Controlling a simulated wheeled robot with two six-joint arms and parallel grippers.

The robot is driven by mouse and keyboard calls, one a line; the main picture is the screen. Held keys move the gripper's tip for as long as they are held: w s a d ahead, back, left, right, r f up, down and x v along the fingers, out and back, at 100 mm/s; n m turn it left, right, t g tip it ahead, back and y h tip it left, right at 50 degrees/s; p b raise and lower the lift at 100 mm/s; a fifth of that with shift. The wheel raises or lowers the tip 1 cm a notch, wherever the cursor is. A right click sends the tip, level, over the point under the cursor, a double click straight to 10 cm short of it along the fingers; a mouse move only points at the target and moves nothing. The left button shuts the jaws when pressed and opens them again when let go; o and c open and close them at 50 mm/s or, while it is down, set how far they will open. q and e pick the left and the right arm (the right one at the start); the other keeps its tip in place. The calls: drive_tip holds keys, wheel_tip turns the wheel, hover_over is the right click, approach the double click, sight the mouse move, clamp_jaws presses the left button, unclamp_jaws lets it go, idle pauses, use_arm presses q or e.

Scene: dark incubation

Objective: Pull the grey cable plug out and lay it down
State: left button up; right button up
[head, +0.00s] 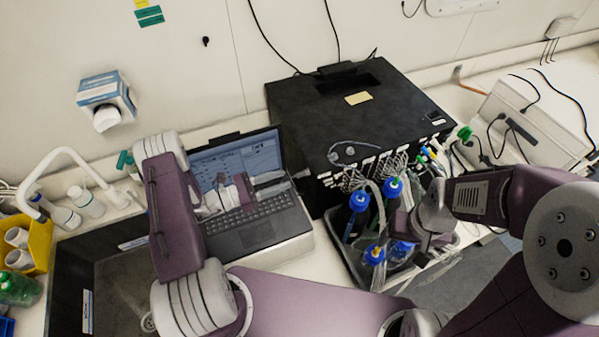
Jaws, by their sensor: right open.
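A thin grey cable (355,144) with small rounded grey ends lies at the front top edge of the black instrument (300,105) in the head view. I cannot tell whether one of these ends is the grey plug. My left gripper (283,181) is over the laptop, left of the instrument, and its finger gap is unclear. My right gripper (392,238) is open among the blue-capped bottles (357,203) in front of the instrument. Its fingers are partly lost among bottles and tubing, and I see nothing clearly held.
An open laptop (262,222) stands left of the instrument. Many tubes and cables crowd the instrument's front. A pale device (530,125) with black cables is at right.

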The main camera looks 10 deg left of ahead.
sight(295, 176)
use_arm(q)
drive_tip(key=d, duration=0.2)
drive_tip(key=w+d, duration=0.1)
drive_tip(key=shift+d+r, duration=0.15)
drive_tip(key=shift+r, duration=0.1)
drive_tip(key=shift+w+d, duration=0.2)
drive_tip(key=shift+d, duration=0.05)
drive_tip(key=shift+w+d+f+b, duration=0.15)
drive_tip(key=shift+w+d+b, duration=0.2)
drive_tip(key=shift+w, duration=0.25)
use_arm(e)
drive_tip(key=shift+s+f, duration=0.2)
drive_tip(key=shift+s, duration=0.05)
use_arm(q)
drive_tip(key=shift+s, duration=0.25)
use_arm(e)
drive_tip(key=shift+s+r, duration=0.1)
drive_tip(key=shift+s, duration=0.15)
use_arm(q)
drive_tip(key=shift+w, duration=0.2)
use_arm(e)
drive_tip(key=shift+w+f, duration=0.15)
drive_tip(key=shift+f, duration=0.05)
use_arm(q)
drive_tip(key=shift+s, duration=0.1)
use_arm(e)
drive_tip(key=shift+f, duration=0.1)
use_arm(q)
drive_tip(key=shift+c, duration=0.2)
